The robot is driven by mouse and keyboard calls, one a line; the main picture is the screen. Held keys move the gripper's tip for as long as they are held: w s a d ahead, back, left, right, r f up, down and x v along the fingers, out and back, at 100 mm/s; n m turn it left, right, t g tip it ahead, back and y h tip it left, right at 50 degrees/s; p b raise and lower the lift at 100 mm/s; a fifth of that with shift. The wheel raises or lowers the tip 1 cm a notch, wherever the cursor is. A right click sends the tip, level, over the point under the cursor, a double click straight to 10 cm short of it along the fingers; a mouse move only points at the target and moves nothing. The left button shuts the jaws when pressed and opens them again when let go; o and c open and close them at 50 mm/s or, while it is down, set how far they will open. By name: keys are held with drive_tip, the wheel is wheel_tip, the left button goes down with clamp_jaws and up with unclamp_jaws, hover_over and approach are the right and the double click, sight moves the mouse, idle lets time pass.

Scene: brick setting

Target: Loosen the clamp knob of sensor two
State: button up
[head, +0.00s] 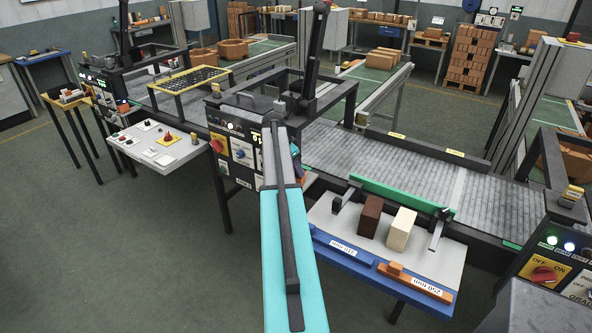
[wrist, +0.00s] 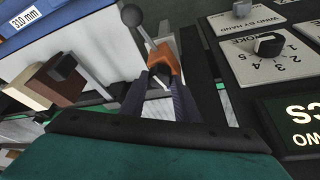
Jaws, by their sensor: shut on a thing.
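The fingers hide the lower part of the knob. No number for the sensor is readable here.
A control panel with a black stroke dial (wrist: 267,46) is close on the right in the wrist view. A brown brick (head: 370,216) and a cream brick (head: 401,229) stand on a grey shelf with a blue front edge (head: 345,258). A roller conveyor (head: 400,168) runs behind.

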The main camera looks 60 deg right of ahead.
drive_tip(key=shift+a+f, duration=0.1)
drive_tip(key=shift+f, duration=0.05)
drive_tip(key=n+t+b, duration=0.1)
drive_tip(key=n+b, duration=0.1)
drive_tip(key=shift+s+n, duration=0.15)
drive_tip(key=shift+n, duration=0.25)
drive_tip(key=n+b, duration=0.1)
drive_tip(key=n, duration=0.1)
drive_tip(key=n+t+b, duration=0.1)
drive_tip(key=shift+s+n+t, duration=0.15)
drive_tip(key=shift+n+t, duration=0.15)
drive_tip(key=shift+n, duration=0.1)
drive_tip(key=n+t+b, duration=0.1)
drive_tip(key=n, duration=0.2)
drive_tip(key=n+t+b, duration=0.1)
drive_tip(key=n, duration=0.2)
drive_tip(key=shift+s+n+y, duration=0.15)
drive_tip(key=shift+n+y, duration=0.15)
drive_tip(key=shift+y, duration=0.1)
drive_tip(key=o, duration=1)
drive_tip(key=shift+o, duration=0.2)
drive_tip(key=shift+r+b, duration=0.25)
drive_tip(key=shift+b, duration=0.05)
drive_tip(key=b+v, duration=0.3)
drive_tip(key=v, duration=1)
drive_tip(key=shift+s+r, duration=0.25)
drive_tip(key=shift+s, duration=0.05)
